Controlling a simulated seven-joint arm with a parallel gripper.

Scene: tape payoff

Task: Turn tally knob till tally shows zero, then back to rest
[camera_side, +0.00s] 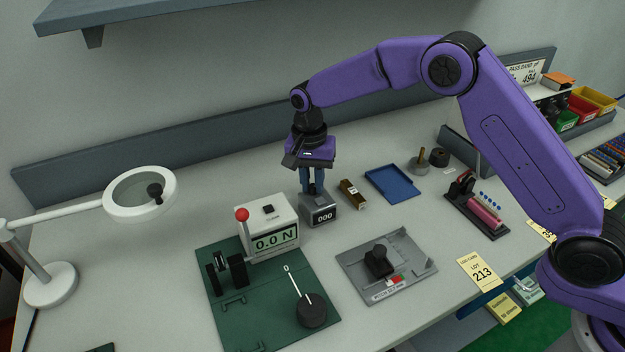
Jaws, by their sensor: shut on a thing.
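The tally (322,216) is a small grey box on the table, right of the white force meter, and its display reads 000. My gripper (312,190) points straight down over the top of the tally. Its fingers are shut on the tally knob, which is mostly hidden between them.
A white force meter (270,228) reading 0.0 N stands on a green base plate (215,318) with a red-balled lever. A brown block (351,193) and a blue tray (393,183) lie right of the tally. A grey fixture plate (415,258) is in front. A magnifier lamp (140,190) stands left.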

